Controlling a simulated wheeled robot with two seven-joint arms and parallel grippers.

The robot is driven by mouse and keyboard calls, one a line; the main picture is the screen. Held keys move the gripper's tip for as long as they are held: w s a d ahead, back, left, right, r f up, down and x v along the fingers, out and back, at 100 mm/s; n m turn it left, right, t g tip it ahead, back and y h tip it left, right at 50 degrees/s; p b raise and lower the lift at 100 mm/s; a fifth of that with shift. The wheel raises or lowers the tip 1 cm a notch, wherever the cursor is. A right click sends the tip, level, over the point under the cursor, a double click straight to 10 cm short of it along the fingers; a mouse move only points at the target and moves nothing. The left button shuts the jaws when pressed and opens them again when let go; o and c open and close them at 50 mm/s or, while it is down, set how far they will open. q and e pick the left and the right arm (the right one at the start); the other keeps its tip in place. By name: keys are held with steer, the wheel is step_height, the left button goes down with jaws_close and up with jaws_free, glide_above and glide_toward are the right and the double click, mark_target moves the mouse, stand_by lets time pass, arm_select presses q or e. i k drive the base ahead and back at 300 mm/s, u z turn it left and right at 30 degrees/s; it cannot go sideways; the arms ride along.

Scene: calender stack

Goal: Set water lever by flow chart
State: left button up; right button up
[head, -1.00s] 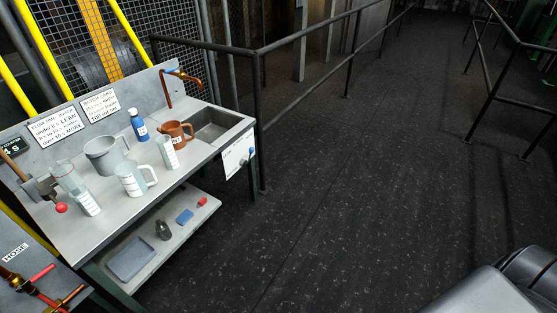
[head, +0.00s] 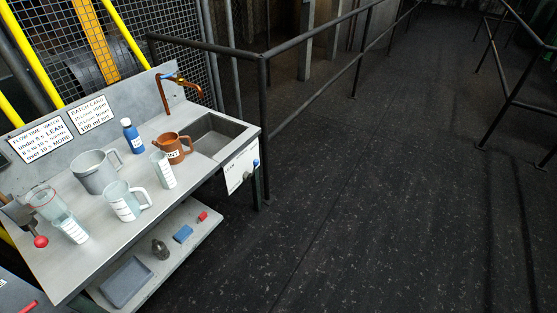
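The flow time chart (head: 41,138) is a white sign on the bench's back panel; its readable lines pair "under 8 s" with LEAN and "over 10 s" with MORE. A batch card (head: 94,114) hangs to its right, reading 100 ml. A white panel (head: 236,174) on the bench front below the sink has a small blue-tipped lever (head: 256,163); its markings are too small to read. A red ball knob (head: 40,241) is at the bench's left end. I cannot tell which is the water lever. Neither gripper is in view.
The bench (head: 112,222) holds a grey pot (head: 95,173), clear measuring vessels, a blue bottle (head: 132,137) and a brown jug (head: 173,150). A copper tap (head: 164,92) stands by the sink (head: 214,136). Black railing (head: 264,110) runs behind; the floor (head: 380,220) at right is clear.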

mark_target(256, 162)
steer(key=u, duration=0.05)
steer(key=i, duration=0.75)
steer(key=u, duration=0.9)
steer(key=i, duration=0.3)
steer(key=u, duration=0.25)
